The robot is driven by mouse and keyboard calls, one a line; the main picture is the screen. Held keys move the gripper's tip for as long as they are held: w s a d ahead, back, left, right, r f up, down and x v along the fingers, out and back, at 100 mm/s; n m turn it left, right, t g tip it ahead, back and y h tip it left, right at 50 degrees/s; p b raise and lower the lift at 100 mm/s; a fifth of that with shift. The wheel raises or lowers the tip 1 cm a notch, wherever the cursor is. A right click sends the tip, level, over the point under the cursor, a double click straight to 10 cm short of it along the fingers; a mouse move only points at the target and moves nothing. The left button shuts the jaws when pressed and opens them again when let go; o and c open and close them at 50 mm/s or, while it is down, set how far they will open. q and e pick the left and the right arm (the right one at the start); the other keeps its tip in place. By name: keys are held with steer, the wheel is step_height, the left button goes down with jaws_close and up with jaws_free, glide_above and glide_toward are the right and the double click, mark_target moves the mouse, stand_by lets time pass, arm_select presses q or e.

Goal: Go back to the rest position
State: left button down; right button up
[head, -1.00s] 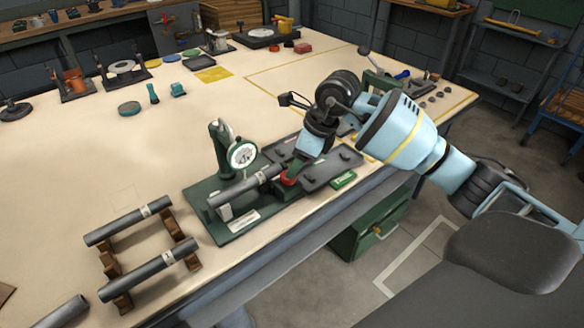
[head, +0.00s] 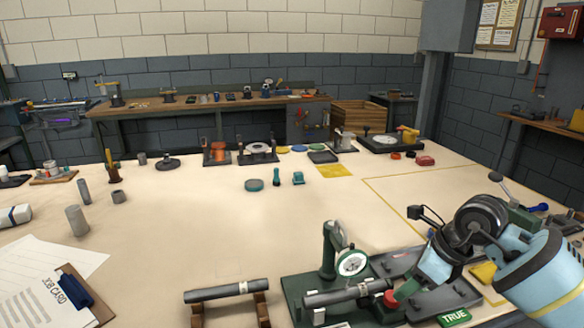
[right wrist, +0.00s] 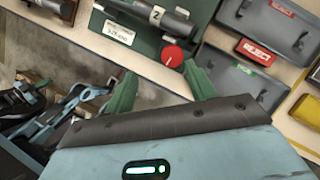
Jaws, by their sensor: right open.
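My right gripper (head: 408,288) is by the red knob (head: 390,299) of a green gauge fixture (head: 296,290) on the bench. In the right wrist view, its two green fingers (right wrist: 164,90) stand wide apart with nothing between them. The red knob (right wrist: 172,56) shows just beyond and between the fingertips. A dark grey tube (head: 335,296) lies in the fixture beneath a round dial gauge (head: 352,264). The tube (right wrist: 160,16) also shows in the right wrist view. My left gripper is in neither view.
Another grey tube (head: 225,290) lies on a brown rack at the left of the fixture. A green TRUE sign (head: 454,317) is in front of the arm. A clipboard (head: 75,285) and grey cylinders (head: 77,220) are at left. The bench middle is mostly clear.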

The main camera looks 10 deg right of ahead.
steer(key=s+a+f+m+t+y+p, duration=0.1)
steer(key=s+a+m+y, duration=0.35)
steer(key=a+y, duration=0.35)
steer(key=s+a+f+m+y+p, duration=0.1)
steer(key=s+a+m+y, duration=0.35)
steer(key=a, duration=0.65)
steer(key=s+d+f+m+t+h+p, duration=0.1)
steer(key=s+d+f+m+t+h, duration=0.4)
steer(key=m, duration=0.7)
steer(key=s+d+f+m+t+h+p, duration=0.25)
steer(key=s+f+m+t+h, duration=0.3)
steer(key=m, duration=0.75)
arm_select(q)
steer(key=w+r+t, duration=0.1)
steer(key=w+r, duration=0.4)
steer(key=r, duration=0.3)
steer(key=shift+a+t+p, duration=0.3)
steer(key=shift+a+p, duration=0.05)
arm_select(e)
steer(key=s+d+f+m+g+h, duration=0.3)
steer(key=s+f+m, duration=0.6)
steer(key=s+f, duration=0.4)
steer(key=s+g+h, duration=0.1)
steer(key=s+g, duration=0.1)
steer(key=s, duration=0.2)
steer(key=shift+g, duration=0.35)
